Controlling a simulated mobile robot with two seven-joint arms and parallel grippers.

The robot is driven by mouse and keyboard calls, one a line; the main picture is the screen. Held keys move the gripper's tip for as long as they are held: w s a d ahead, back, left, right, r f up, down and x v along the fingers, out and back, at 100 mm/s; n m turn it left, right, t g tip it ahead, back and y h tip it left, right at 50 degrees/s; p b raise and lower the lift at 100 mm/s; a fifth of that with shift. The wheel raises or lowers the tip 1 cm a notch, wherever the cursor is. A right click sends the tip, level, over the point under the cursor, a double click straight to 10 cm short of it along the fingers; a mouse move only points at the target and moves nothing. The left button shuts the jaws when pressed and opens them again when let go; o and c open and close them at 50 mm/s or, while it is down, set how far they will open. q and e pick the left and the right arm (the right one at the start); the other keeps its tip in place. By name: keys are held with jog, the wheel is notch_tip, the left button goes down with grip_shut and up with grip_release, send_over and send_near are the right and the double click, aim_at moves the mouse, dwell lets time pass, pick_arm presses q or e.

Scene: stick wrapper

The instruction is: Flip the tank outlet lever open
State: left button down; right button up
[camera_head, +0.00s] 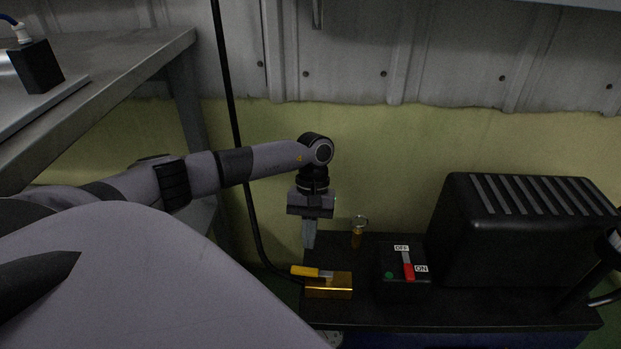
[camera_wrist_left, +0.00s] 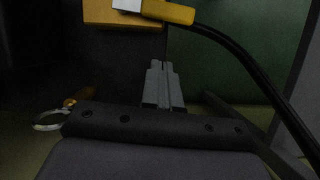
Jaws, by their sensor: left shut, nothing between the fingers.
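The handle points left, over the block's end. My left gripper (camera_head: 309,246) points down just behind the lever, shut and empty, apart from the lever in the picture. In the left wrist view the shut fingers (camera_wrist_left: 161,66) point toward the yellow handle (camera_wrist_left: 168,12) and the brass block (camera_wrist_left: 110,14). My right gripper is not in view.
A black switch box (camera_head: 403,280) with a red lever and OFF and ON labels stands right of the block. A brass fitting with a ring (camera_head: 358,238) stands behind. A large black ribbed box (camera_head: 520,235) fills the right. A black hose (camera_head: 246,190) hangs at the left.

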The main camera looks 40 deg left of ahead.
aim_at(303, 267)
pick_arm(q)
jog(key=shift+s+d+r, duration=0.1)
jog(key=shift+s+d, duration=0.45)
jog(key=shift+s, duration=0.25)
jog(key=shift+s+d, duration=0.55)
jog(key=shift+s, duration=0.25)
jog(key=shift+s, duration=0.1)
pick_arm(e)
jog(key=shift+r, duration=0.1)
pick_arm(q)
jog(key=shift+s+d+n+p, duration=0.15)
jog(key=shift+s+n+p, duration=0.15)
jog(key=shift+p, duration=0.1)
jog(key=shift+s, duration=0.2)
jog(key=shift+s+d+n, duration=0.1)
jog(key=shift+d+n, duration=0.05)
jog(key=shift+n, duration=0.15)
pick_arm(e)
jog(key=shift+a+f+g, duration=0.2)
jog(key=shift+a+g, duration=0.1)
